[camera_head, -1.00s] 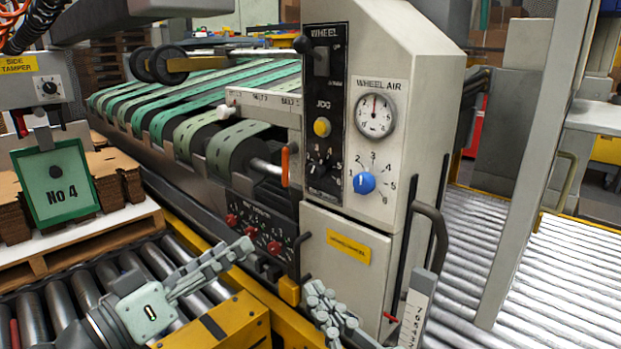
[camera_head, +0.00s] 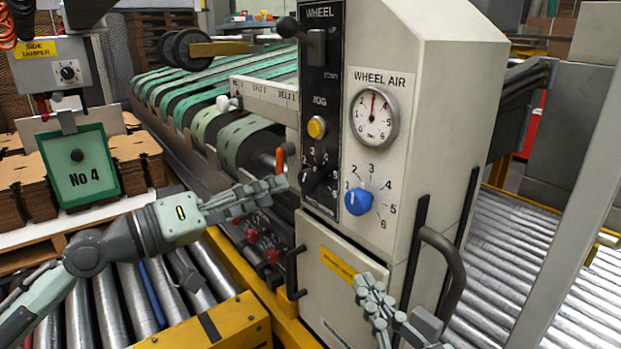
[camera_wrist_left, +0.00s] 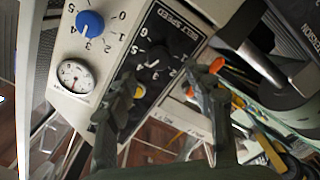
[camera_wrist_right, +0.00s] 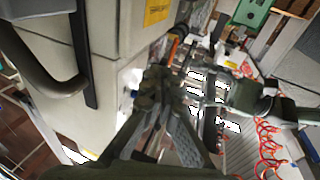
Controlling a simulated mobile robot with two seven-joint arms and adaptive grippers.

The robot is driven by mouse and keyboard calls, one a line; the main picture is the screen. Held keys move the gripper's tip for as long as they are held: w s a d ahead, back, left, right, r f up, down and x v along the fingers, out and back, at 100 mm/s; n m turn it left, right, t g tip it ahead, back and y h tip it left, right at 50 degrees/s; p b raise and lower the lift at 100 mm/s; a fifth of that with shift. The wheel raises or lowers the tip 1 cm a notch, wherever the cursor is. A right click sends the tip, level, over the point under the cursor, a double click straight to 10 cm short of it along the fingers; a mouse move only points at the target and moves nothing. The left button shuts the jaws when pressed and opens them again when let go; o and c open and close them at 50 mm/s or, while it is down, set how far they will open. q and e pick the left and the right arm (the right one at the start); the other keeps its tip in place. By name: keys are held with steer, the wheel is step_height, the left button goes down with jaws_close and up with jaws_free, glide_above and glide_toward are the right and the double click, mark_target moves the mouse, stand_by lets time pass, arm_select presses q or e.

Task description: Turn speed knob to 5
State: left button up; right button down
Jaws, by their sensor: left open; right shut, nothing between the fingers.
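The speed knob (camera_head: 313,179) is a small black dial on the black control strip, ringed by white numbers. It also shows in the left wrist view (camera_wrist_left: 153,66), by the label BELT SPEED; I cannot read its setting surely. My left gripper (camera_head: 284,185) is open, just left of the knob. In the left wrist view the spread fingers (camera_wrist_left: 171,82) frame the knob's area, with nothing between them; contact is not clear. My right gripper (camera_head: 362,284) is shut and empty, low in front of the cabinet door; it also shows in the right wrist view (camera_wrist_right: 154,82).
A yellow jog button (camera_head: 317,127) sits above the knob. A blue wheel air knob (camera_head: 357,201) and a gauge (camera_head: 375,117) are to the right. A black-grey handle (camera_head: 446,270) sticks out at the cabinet's right. Red knobs (camera_head: 271,256) lie below my left gripper.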

mark_target(303, 182)
arm_select(q)
steer(key=x, duration=0.7)
steer(key=shift+p, duration=0.35)
arm_select(e)
steer(key=f+g, duration=0.1)
steer(key=f, duration=0.1)
steer(key=d+f+g+h, duration=0.1)
steer(key=shift+w+d+f, duration=0.2)
steer(key=shift+f, duration=0.2)
arm_select(q)
steer(key=shift+c, duration=0.5)
steer(key=c, duration=1.1)
steer(key=shift+o, duration=0.2)
arm_select(e)
steer(key=shift+r, duration=0.1)
